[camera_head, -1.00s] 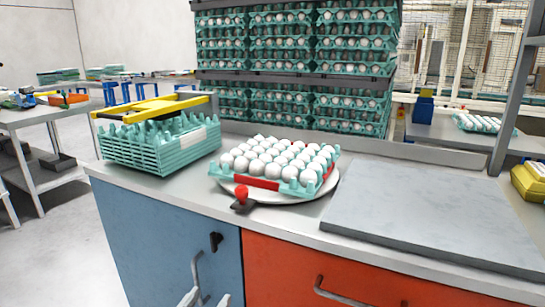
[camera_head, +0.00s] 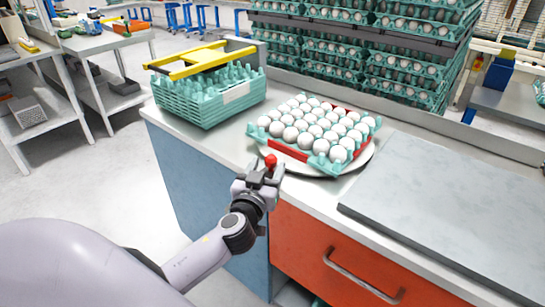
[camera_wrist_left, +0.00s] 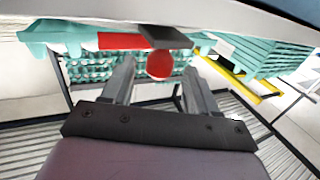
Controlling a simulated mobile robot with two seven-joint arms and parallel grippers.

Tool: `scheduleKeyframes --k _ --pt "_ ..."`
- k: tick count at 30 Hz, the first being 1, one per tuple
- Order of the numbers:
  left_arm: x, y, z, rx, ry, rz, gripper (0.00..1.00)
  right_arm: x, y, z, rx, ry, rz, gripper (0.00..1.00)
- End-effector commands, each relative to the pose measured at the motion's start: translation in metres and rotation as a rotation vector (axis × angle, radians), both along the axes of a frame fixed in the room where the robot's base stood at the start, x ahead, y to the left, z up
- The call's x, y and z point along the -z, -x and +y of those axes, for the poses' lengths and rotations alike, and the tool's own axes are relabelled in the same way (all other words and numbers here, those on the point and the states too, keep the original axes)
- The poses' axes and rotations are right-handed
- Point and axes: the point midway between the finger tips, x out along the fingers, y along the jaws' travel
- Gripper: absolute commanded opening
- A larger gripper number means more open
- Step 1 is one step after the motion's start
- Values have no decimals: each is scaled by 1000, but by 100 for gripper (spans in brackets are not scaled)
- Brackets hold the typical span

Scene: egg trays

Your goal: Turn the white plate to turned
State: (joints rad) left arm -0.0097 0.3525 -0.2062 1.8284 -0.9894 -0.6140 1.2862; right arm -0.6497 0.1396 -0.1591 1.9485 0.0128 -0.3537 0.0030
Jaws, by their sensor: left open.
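The white plate (camera_head: 357,165) lies on the grey counter under a teal egg tray (camera_head: 322,166) full of white eggs. Red strips show on the tray's sides. A red knob (camera_head: 270,161) on a dark tab sticks out at the plate's front left edge. My left gripper (camera_head: 262,170) is at the knob. In the left wrist view the open fingers (camera_wrist_left: 158,84) stand on either side of the red knob (camera_wrist_left: 159,64), with gaps showing. My right gripper is not in view.
A stack of empty teal trays (camera_head: 208,98) with a yellow frame (camera_head: 201,60) stands left of the plate. A grey slab (camera_head: 440,205) lies to the right. Shelves of egg trays (camera_head: 405,75) stand behind. An orange drawer (camera_head: 325,258) is below the counter's front edge.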

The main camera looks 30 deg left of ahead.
Motion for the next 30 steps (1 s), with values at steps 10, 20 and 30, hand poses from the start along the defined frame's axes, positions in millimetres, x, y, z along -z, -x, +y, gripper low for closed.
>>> scheduleKeyframes --k 10,20,30 --pt "0 -31 10 0 -1 1 59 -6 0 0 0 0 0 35" --pt "0 -33 11 0 0 1 59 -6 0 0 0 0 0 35" --pt "-1 -33 11 1 0 0 0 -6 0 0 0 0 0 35"
